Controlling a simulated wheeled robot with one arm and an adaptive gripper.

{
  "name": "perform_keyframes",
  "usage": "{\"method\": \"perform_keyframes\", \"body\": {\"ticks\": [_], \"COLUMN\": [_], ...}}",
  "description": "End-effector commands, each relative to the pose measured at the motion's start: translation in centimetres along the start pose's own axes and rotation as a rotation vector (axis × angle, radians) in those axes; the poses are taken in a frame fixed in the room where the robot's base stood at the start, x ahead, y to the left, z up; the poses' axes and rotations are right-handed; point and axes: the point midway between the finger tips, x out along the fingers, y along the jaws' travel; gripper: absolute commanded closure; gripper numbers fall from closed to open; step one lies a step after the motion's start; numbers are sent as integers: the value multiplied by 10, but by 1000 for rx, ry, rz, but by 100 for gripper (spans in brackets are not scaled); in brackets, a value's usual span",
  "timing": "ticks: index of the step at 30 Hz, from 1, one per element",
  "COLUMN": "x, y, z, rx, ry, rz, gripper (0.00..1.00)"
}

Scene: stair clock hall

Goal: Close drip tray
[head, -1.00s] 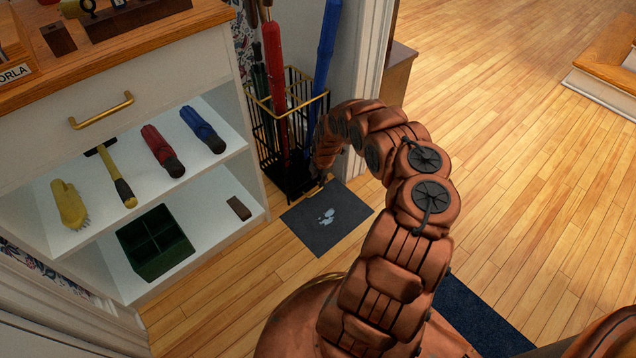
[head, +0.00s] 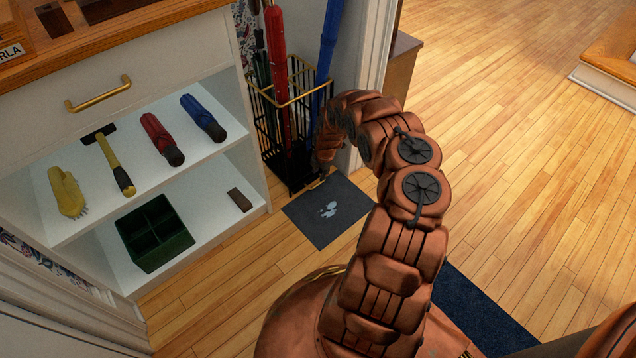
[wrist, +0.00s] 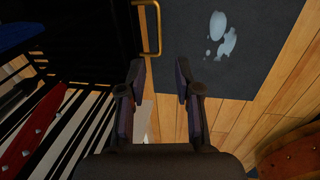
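The black wire umbrella stand (head: 262,130) with a brass rim stands beside the white cabinet. Its dark base, where the drip tray seems to be, is partly hidden by my arm in the head view. In the wrist view a brass handle (wrist: 158,28) sits on the edge of a black panel (wrist: 110,25), which looks like the drip tray front. How far the tray sticks out I cannot tell. My gripper (wrist: 160,72) is open and empty, its fingertips just short of the handle. In the head view it is low at the stand's right side, mostly hidden.
A dark mat (head: 328,212) with a pale wet patch lies on the floor beside the stand. Red (head: 276,70) and blue (head: 328,50) umbrellas stand in it. The cabinet shelves (head: 215,165) hold tools and a green box (head: 155,235). Open wood floor lies right.

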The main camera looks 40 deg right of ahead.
Motion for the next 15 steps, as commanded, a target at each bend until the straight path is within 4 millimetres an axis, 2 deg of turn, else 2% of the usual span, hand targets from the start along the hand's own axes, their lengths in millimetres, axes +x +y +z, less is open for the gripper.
{"method": "perform_keyframes", "body": {"ticks": [8, 15], "x": [24, 60], "y": [1, 1], "z": [-2, -1], "rx": [-1, 1], "ry": [1, 1], "rz": [1, 1], "gripper": [67, 67]}}
